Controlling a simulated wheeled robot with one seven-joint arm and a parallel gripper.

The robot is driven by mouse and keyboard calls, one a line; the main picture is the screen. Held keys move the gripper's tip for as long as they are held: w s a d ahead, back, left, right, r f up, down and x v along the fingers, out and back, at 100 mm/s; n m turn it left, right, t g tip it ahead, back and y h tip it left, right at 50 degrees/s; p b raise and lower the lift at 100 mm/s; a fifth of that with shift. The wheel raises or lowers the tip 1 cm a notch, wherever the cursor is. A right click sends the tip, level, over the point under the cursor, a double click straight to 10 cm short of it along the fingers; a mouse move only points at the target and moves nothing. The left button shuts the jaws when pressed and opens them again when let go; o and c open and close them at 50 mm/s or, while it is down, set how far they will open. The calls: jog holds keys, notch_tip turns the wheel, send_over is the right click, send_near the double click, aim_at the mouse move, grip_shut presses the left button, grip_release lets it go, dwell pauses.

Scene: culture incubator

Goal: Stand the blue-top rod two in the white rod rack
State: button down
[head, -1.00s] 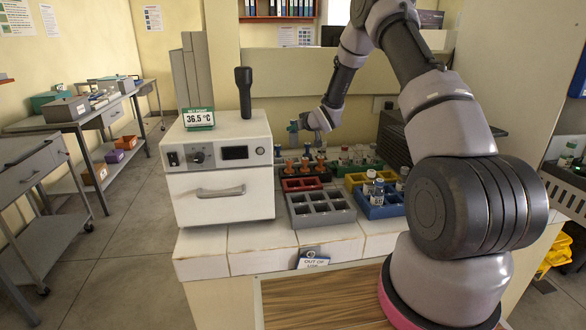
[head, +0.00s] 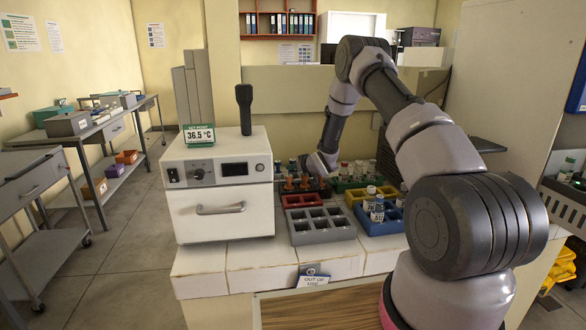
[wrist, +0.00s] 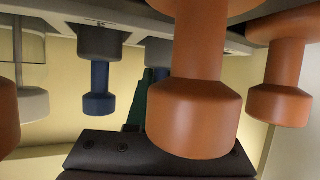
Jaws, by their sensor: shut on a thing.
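My gripper (head: 304,163) is low at the back of the bench, behind the orange-topped rods (head: 304,181). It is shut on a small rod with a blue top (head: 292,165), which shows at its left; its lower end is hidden. In the wrist view a large orange rod top (wrist: 193,115) is close in front, and a blue rod top (wrist: 99,103) is beyond it to the left. A pale strip (wrist: 235,42) runs along the top of that view; I cannot tell whether it is the white rod rack. No white rack stands out in the head view.
A white incubator (head: 220,190) with a dark upright handle stands left of the rods. A grey rack (head: 320,236), a red rack (head: 303,200), a yellow rack and a blue rack (head: 378,226) with vials crowd the bench.

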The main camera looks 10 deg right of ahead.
jog(key=shift+f, duration=0.1)
jog(key=c, duration=0.8)
grip_release()
